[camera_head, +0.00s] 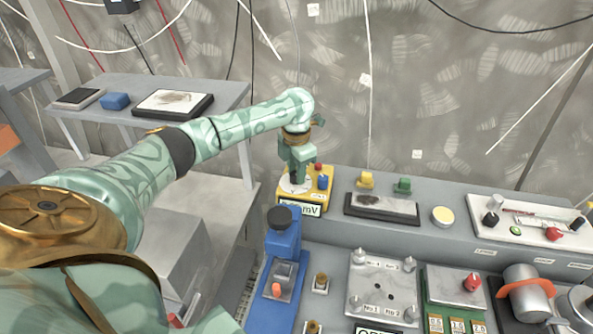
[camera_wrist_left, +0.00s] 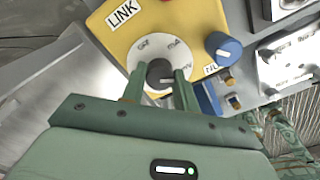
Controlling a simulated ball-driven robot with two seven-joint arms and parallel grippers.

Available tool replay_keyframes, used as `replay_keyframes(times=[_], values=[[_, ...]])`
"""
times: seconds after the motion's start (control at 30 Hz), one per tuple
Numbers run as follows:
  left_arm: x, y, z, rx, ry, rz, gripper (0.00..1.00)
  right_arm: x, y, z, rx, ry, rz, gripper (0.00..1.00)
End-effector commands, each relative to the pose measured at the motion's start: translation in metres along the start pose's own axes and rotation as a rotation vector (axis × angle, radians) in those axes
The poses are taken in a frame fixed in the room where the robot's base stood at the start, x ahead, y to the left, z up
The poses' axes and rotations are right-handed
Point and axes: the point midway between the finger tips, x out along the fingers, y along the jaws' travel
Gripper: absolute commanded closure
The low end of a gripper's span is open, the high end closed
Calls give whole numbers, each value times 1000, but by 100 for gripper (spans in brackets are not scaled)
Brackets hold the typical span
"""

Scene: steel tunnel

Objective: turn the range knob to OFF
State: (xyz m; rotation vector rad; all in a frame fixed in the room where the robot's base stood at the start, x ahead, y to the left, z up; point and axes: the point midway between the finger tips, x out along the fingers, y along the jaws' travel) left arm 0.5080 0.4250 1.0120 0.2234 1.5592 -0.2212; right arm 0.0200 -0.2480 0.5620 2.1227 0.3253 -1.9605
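The yellow meter box (camera_head: 319,187) stands on the grey bench in the head view; its front display ends in "mV". In the left wrist view the meter's yellow top (camera_wrist_left: 120,37) carries a white dial (camera_wrist_left: 157,45) with OFF at upper left, mA at upper right and mV at right. The dark grey range knob (camera_wrist_left: 158,72) sits at the dial's centre; its light mark seems to point toward mV. My left gripper (camera_head: 296,180) reaches down onto it, its two fingers (camera_wrist_left: 159,78) on either side, seemingly closed against it.
A blue knob (camera_wrist_left: 222,46) stands close beside the dial. A blue device with a black top (camera_head: 283,240) stands in front of the meter. A dark tray (camera_head: 382,209), yellow and green blocks, and a steel plate (camera_head: 383,287) lie to the right. A side table is at left.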

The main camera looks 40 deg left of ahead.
Motion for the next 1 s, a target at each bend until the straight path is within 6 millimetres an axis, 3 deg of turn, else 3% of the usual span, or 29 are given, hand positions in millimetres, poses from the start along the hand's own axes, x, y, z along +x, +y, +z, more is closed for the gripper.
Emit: replay_keyframes(times=[0.03, 0.07, 0.47, 1.0], values=[[0, 0, 0, 0, 0, 0, 85, 0, 0, 0, 0, 0, 0, 54], [0, 0, 0, 0, 0, 0, 93, 0, 0, 0, 0, 0, 0, 54], [-3, 0, 0, -51, 1, -1, 93, -11, 4, -2, -2, 3, 6, 54], [-6, 0, 0, -480, 1, -3, 93, -74, 11, -14, -1, 21, 15, 54]])
